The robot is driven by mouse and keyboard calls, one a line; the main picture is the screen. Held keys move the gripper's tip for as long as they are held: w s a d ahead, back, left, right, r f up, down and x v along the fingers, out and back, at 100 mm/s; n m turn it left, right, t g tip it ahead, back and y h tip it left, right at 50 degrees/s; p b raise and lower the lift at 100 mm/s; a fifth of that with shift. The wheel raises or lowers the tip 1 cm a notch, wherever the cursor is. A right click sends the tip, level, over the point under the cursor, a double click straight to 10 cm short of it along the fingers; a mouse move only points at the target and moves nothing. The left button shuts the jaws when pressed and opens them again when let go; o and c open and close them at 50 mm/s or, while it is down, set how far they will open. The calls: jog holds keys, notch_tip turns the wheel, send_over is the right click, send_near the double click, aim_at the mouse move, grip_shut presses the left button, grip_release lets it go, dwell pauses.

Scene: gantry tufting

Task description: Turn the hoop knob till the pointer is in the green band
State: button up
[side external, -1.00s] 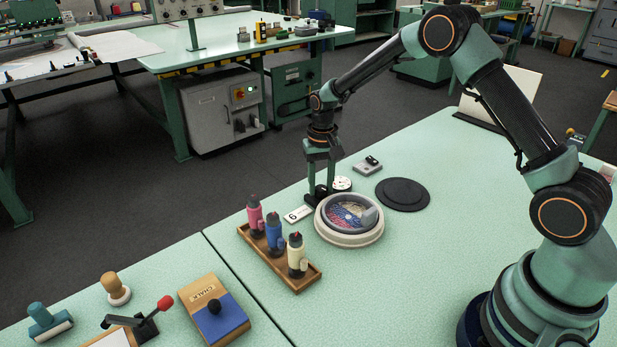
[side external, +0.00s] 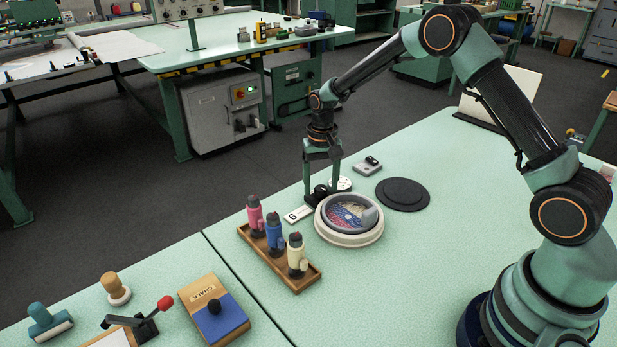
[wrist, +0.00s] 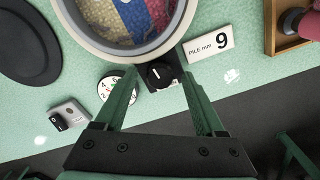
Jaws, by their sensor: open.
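The hoop knob (wrist: 160,74) is black and round with a white mark, beside the rim of the round hoop (wrist: 113,52). My gripper (wrist: 157,68) is open, with one finger on each side of the knob; whether they touch it I cannot tell. In the side view, my gripper (side external: 320,190) is low over the table beside the hoop (side external: 349,236), and its fingers partly hide the knob. A white numbered dial (wrist: 117,90) lies left of the knob in the wrist view, partly behind the left finger. Its pointer and green band are too small to make out.
A card reading "PILE mm 9" (wrist: 210,44) lies right of the knob. A grey switch box (wrist: 68,115) and a black disc (side external: 402,194) lie near the hoop.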

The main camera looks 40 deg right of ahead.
aim_at(321, 188)
notch_tip(321, 188, up, 12)
dwell(0.5)
notch_tip(321, 188, down, 12)
jog(key=n, duration=1)
jog(key=shift+f, duration=0.15)
grip_shut()
dwell(0.3)
